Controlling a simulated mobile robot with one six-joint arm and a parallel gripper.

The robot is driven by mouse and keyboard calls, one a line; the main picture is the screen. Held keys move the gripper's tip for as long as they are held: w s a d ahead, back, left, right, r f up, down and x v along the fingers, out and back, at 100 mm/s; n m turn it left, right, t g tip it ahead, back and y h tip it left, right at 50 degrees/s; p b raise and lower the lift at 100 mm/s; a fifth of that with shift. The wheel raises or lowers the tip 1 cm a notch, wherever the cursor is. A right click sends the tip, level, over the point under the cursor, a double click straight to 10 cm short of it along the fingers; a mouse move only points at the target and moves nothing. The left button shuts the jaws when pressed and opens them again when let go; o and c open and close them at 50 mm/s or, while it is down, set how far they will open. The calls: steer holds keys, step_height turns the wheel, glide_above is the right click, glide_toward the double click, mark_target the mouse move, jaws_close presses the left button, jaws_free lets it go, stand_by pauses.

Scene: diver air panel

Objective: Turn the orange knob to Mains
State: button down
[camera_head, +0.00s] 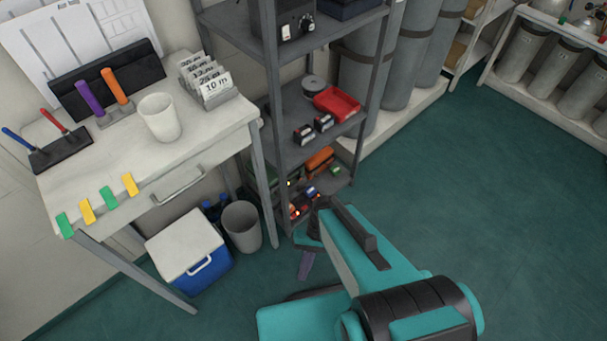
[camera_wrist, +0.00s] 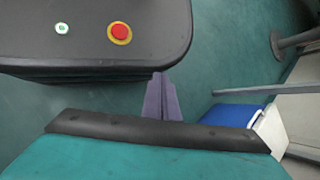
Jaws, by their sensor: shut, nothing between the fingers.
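I do not see an orange knob that I can identify in either view, nor a "Mains" label. My gripper shows as a narrow purple pair of fingers in the head view (camera_head: 304,270), low over the floor in front of the shelf rack. In the wrist view the gripper's fingers (camera_wrist: 160,82) lie together with nothing between them. The gripper is apart from the furniture and touches nothing that I can see.
A desk (camera_head: 205,133) stands at left, with a cooler (camera_head: 192,254) and a bin (camera_head: 242,227) beneath. A shelf rack (camera_head: 335,138) holds small items. Grey cylinders (camera_head: 375,65) stand behind it. The green floor (camera_head: 480,200) at right is clear.

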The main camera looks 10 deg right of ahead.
steer(key=s+d+r+h+p, duration=0.1)
steer(key=d+r+p, duration=0.3)
steer(key=r+p, duration=0.6)
steer(key=d+r+n+h+p, duration=0.1)
steer(key=d+r+h+p, duration=0.2)
steer(key=r+p, duration=0.7)
steer(key=shift+s+d+r+t+h+p, duration=0.35)
steer(key=shift+d+p, duration=0.75)
steer(key=shift+p, duration=1.15)
steer(key=shift+f, duration=0.1)
